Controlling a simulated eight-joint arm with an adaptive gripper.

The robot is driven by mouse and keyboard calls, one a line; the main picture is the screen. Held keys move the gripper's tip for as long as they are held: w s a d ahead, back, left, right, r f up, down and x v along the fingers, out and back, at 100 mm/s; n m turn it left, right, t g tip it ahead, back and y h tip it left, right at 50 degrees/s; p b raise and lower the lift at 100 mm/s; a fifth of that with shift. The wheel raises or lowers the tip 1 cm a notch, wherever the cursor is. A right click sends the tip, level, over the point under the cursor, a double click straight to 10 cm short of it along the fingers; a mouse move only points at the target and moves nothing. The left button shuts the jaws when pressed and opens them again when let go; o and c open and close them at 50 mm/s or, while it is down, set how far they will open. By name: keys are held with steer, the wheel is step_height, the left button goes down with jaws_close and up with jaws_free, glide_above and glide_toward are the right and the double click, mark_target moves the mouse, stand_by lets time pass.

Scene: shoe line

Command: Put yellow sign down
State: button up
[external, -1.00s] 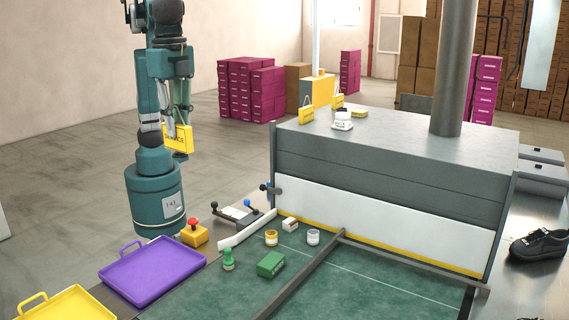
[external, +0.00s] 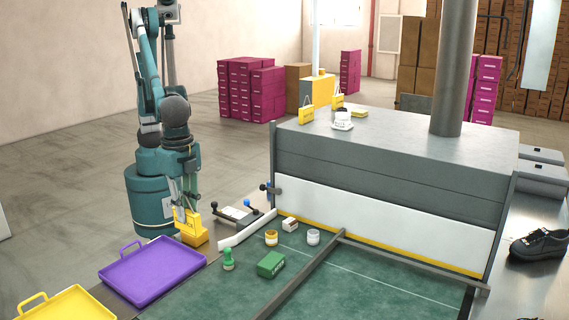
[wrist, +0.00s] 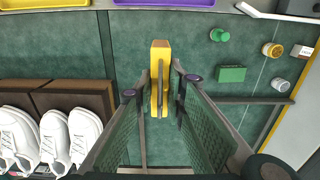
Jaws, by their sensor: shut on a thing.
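The yellow sign (external: 187,222) is in my gripper (external: 187,196), low in front of my base in the external view. In the wrist view my gripper (wrist: 160,86) is shut on the sign (wrist: 161,62), one finger on each side. The sign shows edge-on there, as a narrow yellow block above a green surface. The sign's printed face is not readable now.
A purple tray (external: 150,272) and a yellow tray (external: 68,305) lie at the front left. A green stamp (external: 228,260), a green box (external: 271,264) and small jars stand on the green mat (external: 330,285). White shoes (wrist: 70,137) show in the wrist view. Two yellow signs stand on the grey machine.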

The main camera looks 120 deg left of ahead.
step_height(320, 180, down, 18)
stand_by(0.5)
step_height(320, 180, down, 6)
steer(key=shift+b, duration=0.4)
steer(key=shift+f, duration=0.1)
steer(key=shift+f+b, duration=0.3)
steer(key=shift+f, duration=1.55)
steer(key=shift+f, duration=0.15)
steer(key=o, duration=0.9)
